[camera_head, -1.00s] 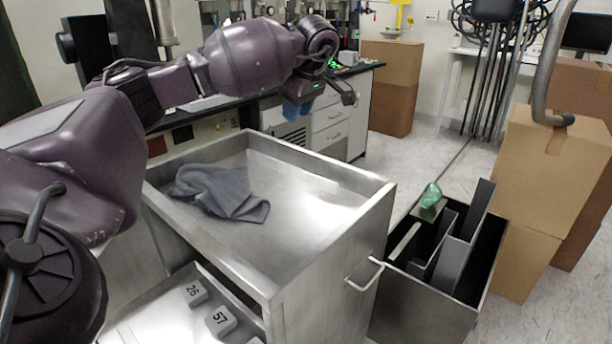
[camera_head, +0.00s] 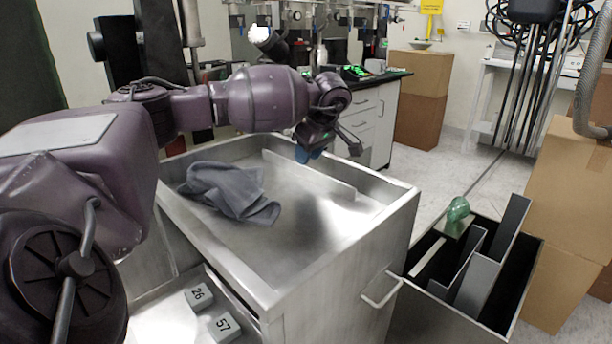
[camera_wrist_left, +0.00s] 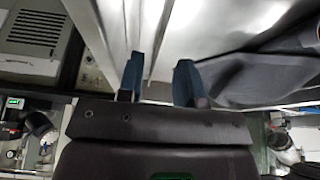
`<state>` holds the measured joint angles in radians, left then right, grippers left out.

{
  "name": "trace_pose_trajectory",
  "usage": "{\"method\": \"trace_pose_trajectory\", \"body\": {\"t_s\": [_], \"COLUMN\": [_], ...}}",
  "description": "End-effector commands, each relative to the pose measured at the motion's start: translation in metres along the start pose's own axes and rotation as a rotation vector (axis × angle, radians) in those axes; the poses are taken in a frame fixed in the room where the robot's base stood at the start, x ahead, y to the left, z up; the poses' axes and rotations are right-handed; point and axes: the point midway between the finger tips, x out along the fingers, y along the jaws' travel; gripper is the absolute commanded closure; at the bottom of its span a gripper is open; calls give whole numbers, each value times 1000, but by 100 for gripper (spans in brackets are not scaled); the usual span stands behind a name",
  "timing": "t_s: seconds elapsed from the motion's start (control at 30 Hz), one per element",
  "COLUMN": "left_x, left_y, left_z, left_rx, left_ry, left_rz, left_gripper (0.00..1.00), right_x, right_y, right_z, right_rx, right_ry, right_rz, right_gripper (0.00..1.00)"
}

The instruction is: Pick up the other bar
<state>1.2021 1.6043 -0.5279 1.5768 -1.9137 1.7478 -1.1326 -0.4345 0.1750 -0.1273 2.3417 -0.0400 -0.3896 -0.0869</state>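A long, thin metal bar (camera_head: 310,174) lies in the steel tray (camera_head: 260,292) on top of the cart, near its back side. My left gripper (camera_head: 330,150) is over the back of the tray, above the bar, with its blue-tipped fingers spread. In the left wrist view the open fingers (camera_wrist_left: 158,78) have nothing held between them. A narrow strip of metal, perhaps the bar (camera_wrist_left: 152,35), runs through the view beyond the gap between them. The exact distance to it cannot be told. My right gripper is not in view.
A grey cloth (camera_head: 232,190) lies in the tray's left part. An open bin (camera_head: 440,315) with metal pieces and a green object (camera_head: 457,210) stands right of the cart. Cardboard boxes (camera_head: 565,200) stand at the far right. Blocks marked 26 (camera_head: 198,296) and 57 (camera_head: 223,325) lie lower down.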

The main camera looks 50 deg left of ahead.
Motion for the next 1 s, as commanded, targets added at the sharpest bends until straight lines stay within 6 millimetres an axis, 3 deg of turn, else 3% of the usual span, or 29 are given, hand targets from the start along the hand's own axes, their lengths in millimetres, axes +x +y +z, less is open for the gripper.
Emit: {"method": "trace_pose_trajectory", "body": {"t_s": [0.03,0.2,0.53,0.77,1.0], "left_x": [14,33,36,36,36], "left_y": [-1,-2,-2,-2,-1], "left_z": [1,1,0,0,0], "left_rx": [3,2,1,1,0], "left_ry": [3,1,0,0,0], "left_rz": [-11,-8,-2,-3,-2], "left_gripper": [67,67,67,100,100], "right_x": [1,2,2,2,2], "right_y": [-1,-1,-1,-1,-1], "right_z": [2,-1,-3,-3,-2], "right_rx": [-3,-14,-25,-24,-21], "right_ry": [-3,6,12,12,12], "right_rz": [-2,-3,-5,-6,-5], "right_gripper": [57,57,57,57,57]}}
